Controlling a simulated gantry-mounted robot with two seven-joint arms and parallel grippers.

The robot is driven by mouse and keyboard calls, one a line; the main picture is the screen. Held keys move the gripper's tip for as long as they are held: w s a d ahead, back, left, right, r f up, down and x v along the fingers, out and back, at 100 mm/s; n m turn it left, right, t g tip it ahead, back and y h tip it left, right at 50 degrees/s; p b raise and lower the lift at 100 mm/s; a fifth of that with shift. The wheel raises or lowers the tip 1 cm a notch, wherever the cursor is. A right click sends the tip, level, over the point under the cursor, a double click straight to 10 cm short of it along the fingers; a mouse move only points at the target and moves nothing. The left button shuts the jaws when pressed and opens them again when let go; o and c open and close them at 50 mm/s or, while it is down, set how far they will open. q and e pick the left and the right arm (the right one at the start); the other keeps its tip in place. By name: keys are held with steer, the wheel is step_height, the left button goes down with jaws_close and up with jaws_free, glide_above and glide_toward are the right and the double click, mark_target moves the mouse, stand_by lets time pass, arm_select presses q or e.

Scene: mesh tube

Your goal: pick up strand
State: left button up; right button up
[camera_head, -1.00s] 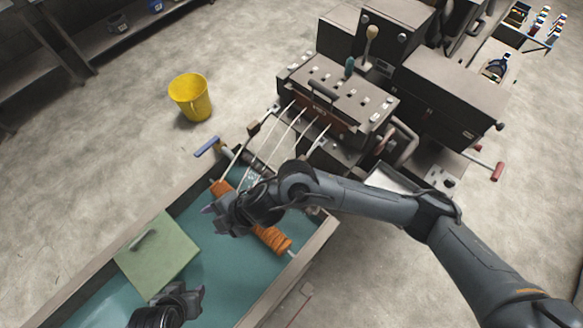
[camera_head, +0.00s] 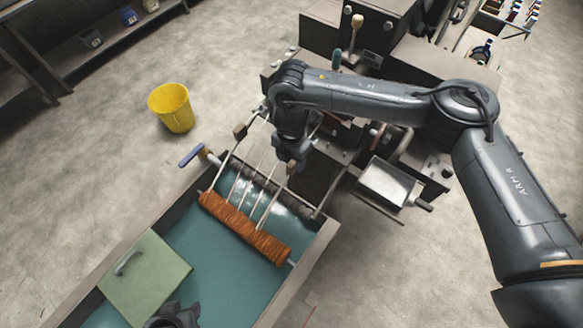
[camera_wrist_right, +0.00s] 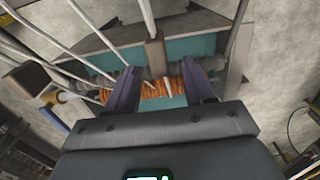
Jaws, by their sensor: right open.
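Several pale thin strands (camera_head: 234,187) run from the machine down to an orange wound roller (camera_head: 243,229) lying across the teal-lined trough. My right gripper (camera_head: 289,168) is above the machine end of the trough, near the strands, pointing down. In the right wrist view its fingers (camera_wrist_right: 160,88) are apart, with the orange roller seen beyond the gap. A strand (camera_wrist_right: 147,15) and a small brown block (camera_wrist_right: 155,53) show just ahead of the fingertips; I cannot tell if they touch. My left gripper (camera_head: 176,314) is partly cut off at the bottom edge; its jaws are unclear.
A green board (camera_head: 145,278) with a handle lies over the trough's left part. The trough rim (camera_head: 312,262) borders the right side. A yellow bucket (camera_head: 172,107) stands on the open floor. A metal tray (camera_head: 387,187) sticks out beside the dark machine.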

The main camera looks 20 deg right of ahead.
mark_target(291, 164)
step_height(291, 164, down, 3)
steer(key=shift+r, duration=0.15)
steer(key=shift+f+p, duration=0.4)
steer(key=shift+f, duration=0.25)
steer(key=shift+f+p, duration=0.3)
steer(key=shift+f, duration=1.7)
jaws_close()
steer(key=shift+w, duration=0.1)
steer(key=shift+r, duration=0.15)
